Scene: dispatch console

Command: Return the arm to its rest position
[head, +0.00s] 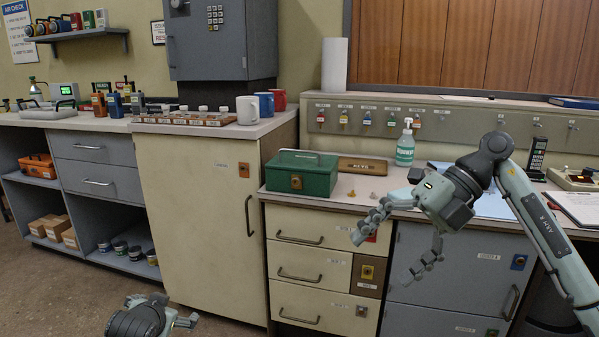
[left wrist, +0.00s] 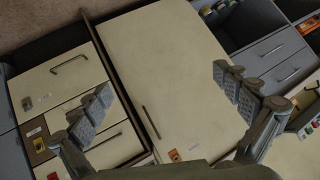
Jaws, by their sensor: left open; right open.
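My right arm comes in from the right in the head view. Its gripper (head: 398,247) is open and empty, in front of the drawers and the grey cabinet door below the console counter. My left arm shows only in part at the bottom of the head view (head: 150,318), low in front of the cabinets. In the left wrist view my left gripper (left wrist: 162,105) has its two fingers spread wide with nothing between them. The cream cabinet door (left wrist: 172,75) lies beyond those fingers.
On the counter stand a green cash box (head: 302,174), a spray bottle (head: 405,145), a key tray (head: 362,165) and a clipboard (head: 578,208). Mugs (head: 264,104) stand on the higher counter at left. Keys hang on the back panel (head: 343,117). The floor at lower left is clear.

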